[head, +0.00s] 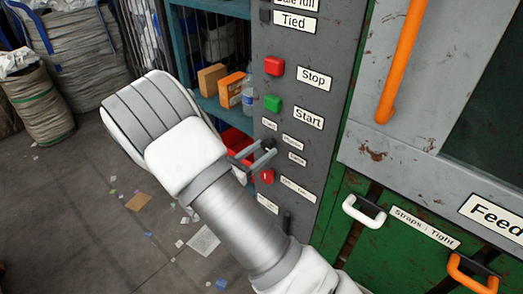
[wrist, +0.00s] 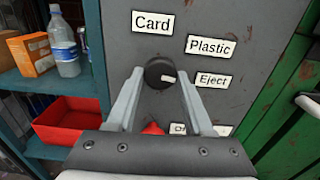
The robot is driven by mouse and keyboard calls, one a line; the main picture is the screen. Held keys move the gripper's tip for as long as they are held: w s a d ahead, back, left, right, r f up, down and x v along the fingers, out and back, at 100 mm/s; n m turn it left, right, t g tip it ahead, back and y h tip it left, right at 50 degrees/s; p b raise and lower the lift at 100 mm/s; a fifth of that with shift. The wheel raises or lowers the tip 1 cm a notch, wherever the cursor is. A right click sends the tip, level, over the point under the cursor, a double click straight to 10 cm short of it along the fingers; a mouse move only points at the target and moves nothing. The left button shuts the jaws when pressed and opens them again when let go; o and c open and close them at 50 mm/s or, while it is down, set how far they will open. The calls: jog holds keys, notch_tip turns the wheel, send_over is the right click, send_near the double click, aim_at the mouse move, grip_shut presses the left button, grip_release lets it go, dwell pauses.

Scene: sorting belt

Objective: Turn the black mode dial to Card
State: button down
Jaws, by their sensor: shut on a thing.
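The black mode dial (wrist: 157,72) is on the grey control panel, in the middle of the wrist view. Its white pointer mark points right, towards the Eject label (wrist: 212,80). The Card label (wrist: 152,23) is above the dial, and the Plastic label (wrist: 210,46) is at its upper right. My gripper (wrist: 160,76) has one finger on each side of the dial and is shut on it. In the head view my gripper (head: 262,152) reaches the panel, and the dial (head: 269,143) is small and partly hidden by the fingers.
A red knob (head: 267,176) sits just below the dial, close under my fingers. Green Start (head: 272,103) and red Stop (head: 274,66) buttons are above. A teal shelf with a red bin (wrist: 70,119) stands left of the panel. A white handle (head: 364,211) is to the right.

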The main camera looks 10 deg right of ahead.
jog(key=shift+r, duration=0.1)
jog(key=n+p, duration=0.3)
jog(key=p, duration=0.1)
jog(key=shift+r+n, duration=0.15)
jog(key=shift+n, duration=0.25)
jog(key=n+p, duration=0.8)
jog(key=n, duration=0.2)
jog(key=shift+s+n, duration=0.1)
jog(key=shift+n, duration=0.3)
jog(key=n+p, duration=0.2)
jog(key=n, duration=0.3)
jog(key=shift+c, duration=1.4)
grip_release()
